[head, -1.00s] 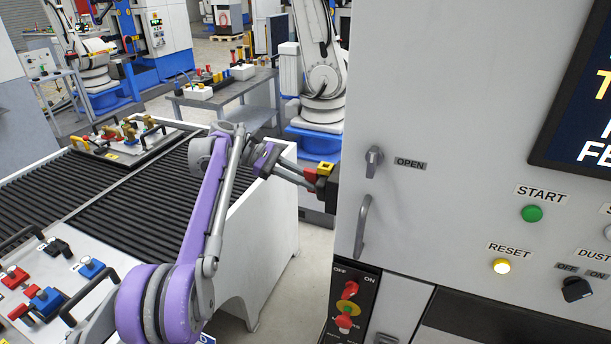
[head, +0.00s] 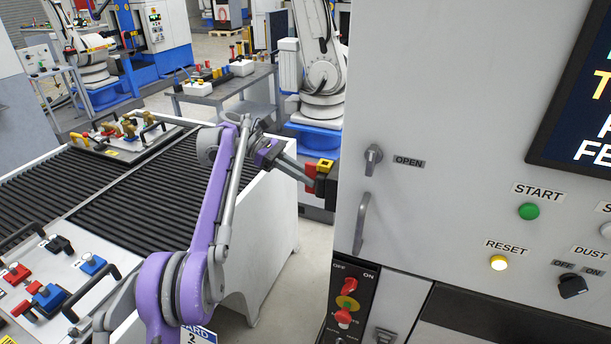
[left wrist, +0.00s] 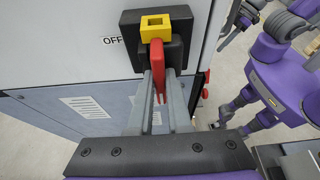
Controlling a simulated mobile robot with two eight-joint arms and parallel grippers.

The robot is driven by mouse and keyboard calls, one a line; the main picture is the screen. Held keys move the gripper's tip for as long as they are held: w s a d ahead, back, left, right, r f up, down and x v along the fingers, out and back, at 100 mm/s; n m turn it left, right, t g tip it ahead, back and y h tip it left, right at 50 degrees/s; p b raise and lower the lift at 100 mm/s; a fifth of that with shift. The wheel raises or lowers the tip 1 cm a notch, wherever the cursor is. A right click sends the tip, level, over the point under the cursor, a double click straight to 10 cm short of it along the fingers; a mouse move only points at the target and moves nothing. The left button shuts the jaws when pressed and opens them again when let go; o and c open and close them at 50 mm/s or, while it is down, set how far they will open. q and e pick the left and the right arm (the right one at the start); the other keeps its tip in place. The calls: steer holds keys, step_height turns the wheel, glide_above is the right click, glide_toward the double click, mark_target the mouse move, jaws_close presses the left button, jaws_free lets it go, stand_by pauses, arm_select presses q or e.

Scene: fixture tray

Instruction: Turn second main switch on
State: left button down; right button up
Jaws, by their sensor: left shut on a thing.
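A black switch box (left wrist: 155,28) with a yellow square block (left wrist: 154,22) and a red handle (left wrist: 158,70) is on the grey cabinet's side. The handle points down toward my gripper in the left wrist view. A label reading OFF is left of the box. In the head view the red handle (head: 310,171) and yellow block (head: 325,165) show at the cabinet's left edge. My left gripper (left wrist: 159,84) is shut on the red handle, a finger on each side; it also shows in the head view (head: 301,172). My right gripper is not in view.
The cabinet front (head: 450,190) carries an OPEN knob (head: 373,157), a vertical handle (head: 361,222), a green START button (head: 529,211) and a panel with red knobs (head: 345,286). A roller conveyor (head: 150,200) lies left, under my arm.

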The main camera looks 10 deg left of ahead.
arm_select(q)
steer(key=c, duration=0.9)
jaws_free()
steer(key=shift+o, duration=0.2)
